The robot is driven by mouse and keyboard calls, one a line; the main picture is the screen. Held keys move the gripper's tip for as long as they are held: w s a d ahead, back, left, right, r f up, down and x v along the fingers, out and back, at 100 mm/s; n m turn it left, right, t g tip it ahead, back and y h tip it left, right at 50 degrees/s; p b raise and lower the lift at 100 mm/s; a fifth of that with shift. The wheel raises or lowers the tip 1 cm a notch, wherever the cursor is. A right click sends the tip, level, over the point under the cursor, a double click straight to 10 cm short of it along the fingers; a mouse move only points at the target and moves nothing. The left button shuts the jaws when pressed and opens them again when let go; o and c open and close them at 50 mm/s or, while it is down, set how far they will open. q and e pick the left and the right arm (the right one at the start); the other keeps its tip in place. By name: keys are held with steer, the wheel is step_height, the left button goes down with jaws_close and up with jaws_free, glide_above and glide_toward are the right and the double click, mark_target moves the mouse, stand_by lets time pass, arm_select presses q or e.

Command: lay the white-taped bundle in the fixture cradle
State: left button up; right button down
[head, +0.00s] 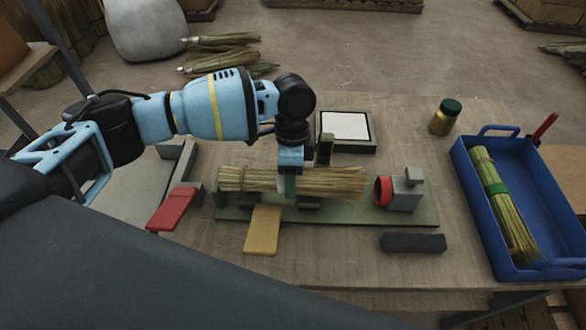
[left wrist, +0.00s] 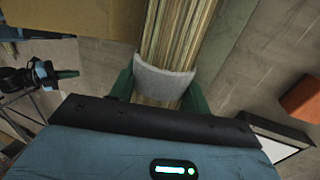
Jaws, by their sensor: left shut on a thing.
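The white-taped bundle (head: 335,181) is a straw bundle lying lengthwise over the green fixture base (head: 400,216). My left gripper (head: 288,190) comes down from above and is shut on the bundle near its middle. In the left wrist view the white tape band (left wrist: 165,82) sits between the green fingers. The bundle looks level along the fixture cradle (head: 308,204). I cannot tell whether it rests on the supports or hangs just above them. At the left of the left wrist view, a dark arm end with a green tip looks like my right gripper (left wrist: 66,74); its jaws are unclear.
A grey clamp with a red ring (head: 383,191) stands at the fixture's right end. A yellow pad (head: 263,230) and red pad (head: 172,208) are at front left. A blue tray (head: 470,205) holds a green-banded bundle (head: 497,190). A dark bar (head: 413,243) lies in front.

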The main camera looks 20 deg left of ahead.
arm_select(q)
steer(key=shift+f+b, duration=0.5)
steer(key=shift+f, duration=0.6)
steer(key=o, duration=1.1)
steer(key=shift+v, duration=3.95)
steer(key=shift+s+f, duration=0.1)
